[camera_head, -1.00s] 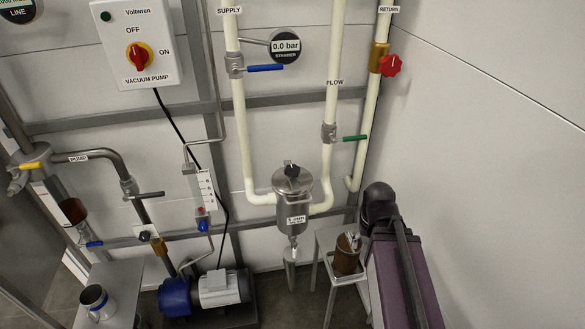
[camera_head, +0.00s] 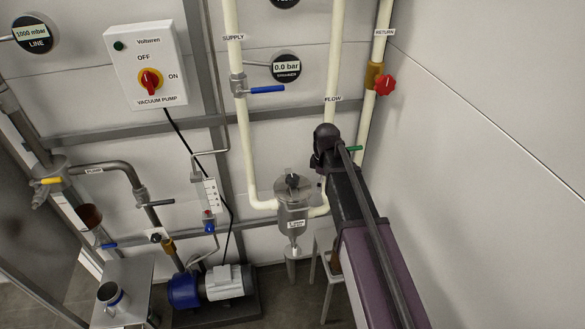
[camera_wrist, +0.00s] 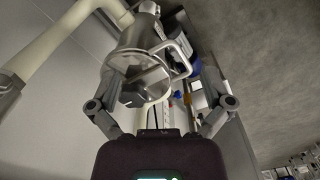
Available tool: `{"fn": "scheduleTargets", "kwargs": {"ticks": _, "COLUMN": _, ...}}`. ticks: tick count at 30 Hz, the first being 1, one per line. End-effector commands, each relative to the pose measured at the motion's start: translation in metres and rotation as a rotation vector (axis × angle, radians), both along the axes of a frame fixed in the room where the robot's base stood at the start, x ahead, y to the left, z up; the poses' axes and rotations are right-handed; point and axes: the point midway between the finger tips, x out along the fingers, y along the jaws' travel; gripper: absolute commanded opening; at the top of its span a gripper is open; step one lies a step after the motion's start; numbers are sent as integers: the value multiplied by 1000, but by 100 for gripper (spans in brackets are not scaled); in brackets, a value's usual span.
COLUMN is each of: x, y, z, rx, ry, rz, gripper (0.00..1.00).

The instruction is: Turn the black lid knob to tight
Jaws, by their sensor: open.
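The black lid knob (camera_head: 293,181) sits on top of the steel strainer housing (camera_head: 291,212), between the cream supply and flow pipes. In the wrist view the knob (camera_wrist: 136,98) shows close up, with a light mark on it, on the round steel lid (camera_wrist: 125,75). My gripper (camera_wrist: 155,78) is open and empty there. Its two fingers stand apart on either side of the lid in the picture, and the knob lies between them; I cannot tell the remaining distance. In the head view my arm is just right of the strainer, and its gripper cannot be made out.
A steel handle (camera_wrist: 178,55) stands beside the housing in the wrist view. The blue valve lever (camera_head: 266,89) and green lever (camera_head: 354,148) are above the strainer. A small steel stand (camera_head: 332,290) is below, partly behind my arm. The right wall is bare.

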Motion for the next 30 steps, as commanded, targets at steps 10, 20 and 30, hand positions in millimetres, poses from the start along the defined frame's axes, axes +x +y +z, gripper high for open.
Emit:
{"fn": "scheduleTargets", "kwargs": {"ticks": 10, "x": 71, "y": 79, "z": 60, "rx": 0, "ry": 0, "rz": 584, "gripper": 100}}
{"fn": "scheduleTargets", "kwargs": {"ticks": 20, "x": 86, "y": 104, "z": 70, "rx": 0, "ry": 0, "rz": 781, "gripper": 100}}
{"fn": "scheduleTargets", "kwargs": {"ticks": 30, "x": 85, "y": 105, "z": 70, "rx": 0, "ry": 0, "rz": 786, "gripper": 100}}
